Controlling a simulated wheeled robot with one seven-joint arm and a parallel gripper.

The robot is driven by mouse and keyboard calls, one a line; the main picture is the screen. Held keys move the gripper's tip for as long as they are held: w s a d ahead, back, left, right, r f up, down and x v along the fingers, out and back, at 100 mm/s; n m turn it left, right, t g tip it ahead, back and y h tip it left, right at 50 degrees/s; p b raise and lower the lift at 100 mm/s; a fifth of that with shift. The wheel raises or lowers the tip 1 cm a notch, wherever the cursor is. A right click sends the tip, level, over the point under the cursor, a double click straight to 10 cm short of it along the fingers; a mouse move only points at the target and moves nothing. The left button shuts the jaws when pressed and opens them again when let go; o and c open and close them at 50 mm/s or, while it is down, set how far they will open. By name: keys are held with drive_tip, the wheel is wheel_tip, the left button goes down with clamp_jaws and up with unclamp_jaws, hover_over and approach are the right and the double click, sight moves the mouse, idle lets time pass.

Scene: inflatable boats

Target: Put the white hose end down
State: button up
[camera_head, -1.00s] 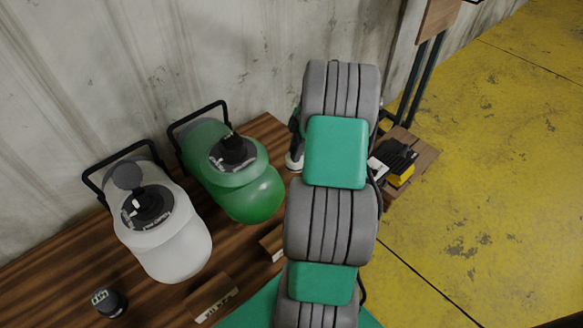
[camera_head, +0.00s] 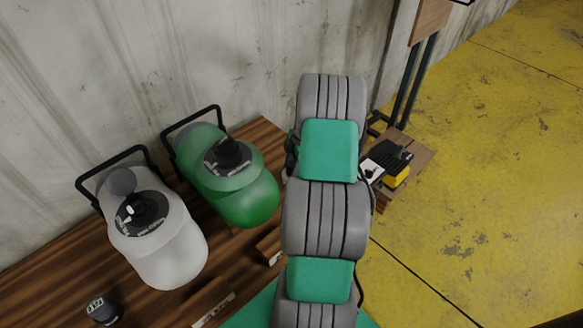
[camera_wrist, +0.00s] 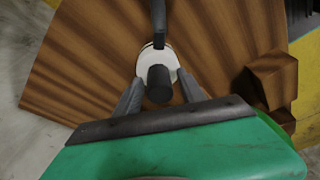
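In the wrist view the white hose end (camera_wrist: 146,62) is a round white piece with a dark cylinder in its middle. In the head view my grey and green arm hides most of the gripper and the hose end.
A white pump bottle (camera_head: 165,250) and a green pump bottle (camera_head: 247,198) stand on the wooden bench (camera_head: 50,262) at the left. A small dark cap (camera_head: 103,309) lies in front. A yellow and black item (camera_head: 395,175) sits on wood at the right. The yellow floor beyond is open.

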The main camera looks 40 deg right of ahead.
drive_tip(key=shift+r+p, duration=0.3)
drive_tip(key=v, duration=1.1)
drive_tip(key=shift+d+r, duration=0.2)
drive_tip(key=shift+r, duration=0.1)
drive_tip(key=shift+s, duration=0.15)
drive_tip(key=shift+c, duration=0.2)
idle(0.8)
